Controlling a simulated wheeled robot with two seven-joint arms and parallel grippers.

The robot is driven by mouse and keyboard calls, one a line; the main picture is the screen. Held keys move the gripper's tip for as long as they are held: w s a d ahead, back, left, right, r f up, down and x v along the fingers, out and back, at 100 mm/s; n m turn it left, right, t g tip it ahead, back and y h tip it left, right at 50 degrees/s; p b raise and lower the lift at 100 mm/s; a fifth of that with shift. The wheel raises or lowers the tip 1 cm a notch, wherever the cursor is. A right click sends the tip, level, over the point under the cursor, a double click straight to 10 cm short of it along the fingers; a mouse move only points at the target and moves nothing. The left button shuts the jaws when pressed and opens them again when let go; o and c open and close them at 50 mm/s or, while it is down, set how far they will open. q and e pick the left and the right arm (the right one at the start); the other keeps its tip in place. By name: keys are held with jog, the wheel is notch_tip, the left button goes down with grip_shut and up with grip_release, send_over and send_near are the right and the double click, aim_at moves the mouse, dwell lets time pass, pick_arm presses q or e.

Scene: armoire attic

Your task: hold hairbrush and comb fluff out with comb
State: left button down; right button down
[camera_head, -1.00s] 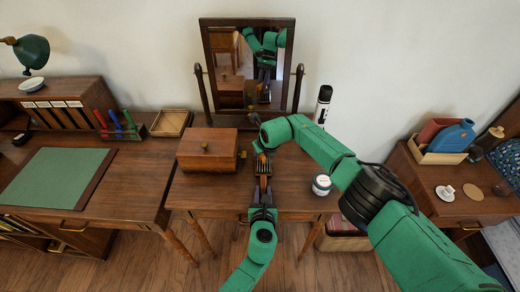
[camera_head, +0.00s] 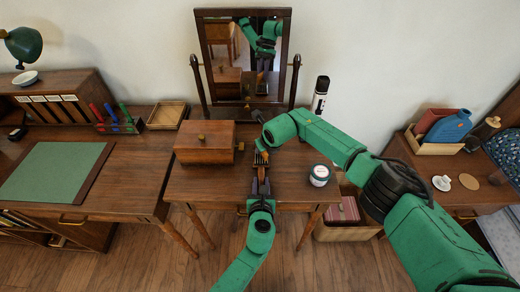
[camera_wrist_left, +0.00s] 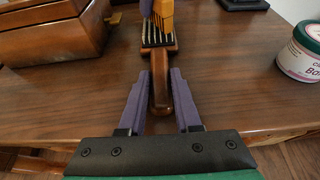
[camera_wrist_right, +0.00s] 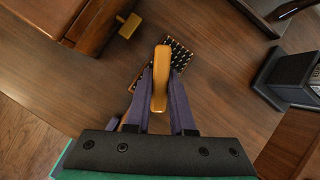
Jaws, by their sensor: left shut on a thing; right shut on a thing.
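The hairbrush (camera_wrist_left: 160,92) has a brown wooden handle and a dark head with pale bristles. My left gripper (camera_wrist_left: 160,74) is shut on its handle, and the bristles face up above the front of the dressing table. In the head view my left gripper (camera_head: 261,186) is at the table's front edge. The yellow comb (camera_wrist_right: 160,82) is in my right gripper (camera_wrist_right: 161,72), which is shut on it. In the left wrist view the comb (camera_wrist_left: 163,14) is over the bristles at the far part of the brush head. I cannot make out any fluff. Contact between comb and bristles is unclear.
A wooden box (camera_head: 204,143) stands left of the grippers and a white jar (camera_head: 319,175) to the right. A mirror (camera_head: 244,55) and a black-and-white bottle (camera_head: 320,95) stand behind. The table front between box and jar is mostly free.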

pick_arm(q)
jog(key=shift+w, duration=0.1)
pick_arm(e)
jog(key=shift+w, duration=1.7)
jog(key=shift+d, duration=0.8)
jog(key=shift+s+f, duration=0.1)
jog(key=shift+s, duration=2.05)
jog(key=shift+r, duration=3.6)
jog(key=d+r, duration=0.3)
jog(key=d, duration=0.6)
jog(key=shift+w, duration=0.1)
